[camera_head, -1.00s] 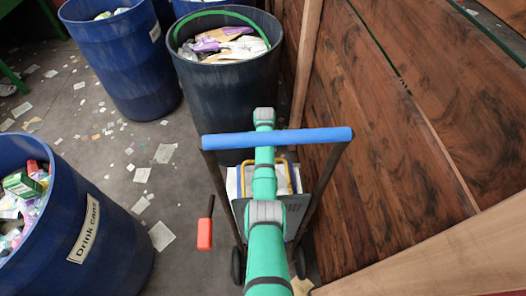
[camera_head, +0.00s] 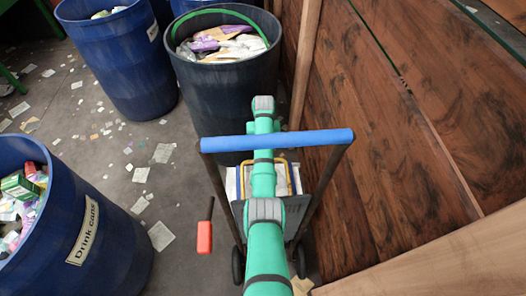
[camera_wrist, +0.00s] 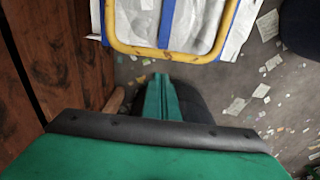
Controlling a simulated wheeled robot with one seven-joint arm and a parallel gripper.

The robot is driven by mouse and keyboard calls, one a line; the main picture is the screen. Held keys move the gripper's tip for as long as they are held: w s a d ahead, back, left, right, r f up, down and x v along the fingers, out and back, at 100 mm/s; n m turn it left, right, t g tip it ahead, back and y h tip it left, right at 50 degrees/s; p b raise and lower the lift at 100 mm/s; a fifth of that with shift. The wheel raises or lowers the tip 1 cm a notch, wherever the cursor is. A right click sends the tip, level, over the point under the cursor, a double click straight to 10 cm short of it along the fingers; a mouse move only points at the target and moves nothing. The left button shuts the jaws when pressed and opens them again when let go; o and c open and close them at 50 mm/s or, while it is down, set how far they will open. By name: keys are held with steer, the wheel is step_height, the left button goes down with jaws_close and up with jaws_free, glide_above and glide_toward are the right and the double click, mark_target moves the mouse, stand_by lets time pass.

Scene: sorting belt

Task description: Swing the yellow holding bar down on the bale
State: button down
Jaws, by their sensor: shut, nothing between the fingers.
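The yellow holding bar (camera_head: 298,180) is a rounded loop on the hand truck, partly hidden behind my arm in the head view. In the wrist view the yellow bar (camera_wrist: 165,54) crosses the top of the picture, in front of the white bale (camera_wrist: 238,32) with its blue strap. Whether the bar touches the bale I cannot tell. The bale (camera_head: 231,184) shows only in part in the head view. My gripper (camera_wrist: 161,77) is shut and empty, its fingertips just below the bar's near edge in the wrist picture, apart from it. My arm hides the gripper in the head view.
The hand truck's blue handle (camera_head: 277,141) spans across my arm. A red-gripped lever (camera_head: 204,236) is at its left. A wooden wall (camera_head: 390,130) stands close on the right. A dark bin (camera_head: 225,85) and a drink cans bin (camera_head: 100,245) stand around. Littered floor is open at left.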

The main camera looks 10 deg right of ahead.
step_height(320, 180, up, 9)
steer(key=w, duration=0.1)
steer(key=shift+w, duration=0.25)
steer(key=shift+d, duration=0.15)
steer(key=shift+f, duration=0.1)
